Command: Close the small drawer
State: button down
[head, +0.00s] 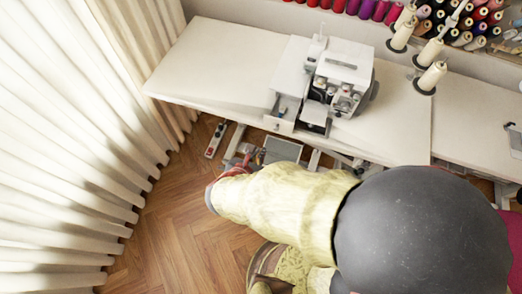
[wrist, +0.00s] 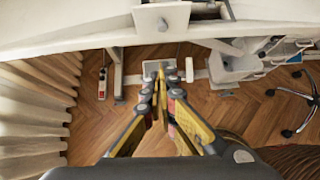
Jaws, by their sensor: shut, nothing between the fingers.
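A small drawer (head: 281,125) sits at the left front of the white sewing machine (head: 340,75) on the table. It stands pulled out past the table's front edge, and its open top shows. In the wrist view the drawer front (wrist: 180,15) with its round knob is at the top edge. My gripper (head: 247,156) is low in front of the table, below and left of the drawer, partly hidden by my arm. In the wrist view my gripper (wrist: 167,74) has its fingers together and empty, apart from the drawer.
The white table (head: 205,65) spans the back, with thread cones (head: 431,76) at right. Pleated curtains (head: 70,150) hang at left. A power strip (head: 215,140) lies on the wood floor. A white drawer unit (wrist: 235,66) stands under the table at right in the wrist view.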

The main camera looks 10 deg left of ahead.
aim_at(282, 109)
jog(key=w+r+b+x, duration=0.1)
jog(key=r+b+x, duration=0.1)
jog(key=x, duration=0.9)
jog(key=shift+w+d+b, duration=0.2)
jog(key=shift+w+b, duration=0.2)
jog(key=shift+b, duration=0.45)
jog(key=shift+w, duration=0.1)
jog(key=w, duration=0.9)
jog(key=w+d+b, duration=0.1)
jog(key=w, duration=0.4)
jog(key=shift+w, duration=0.45)
jog(key=shift+r, duration=0.1)
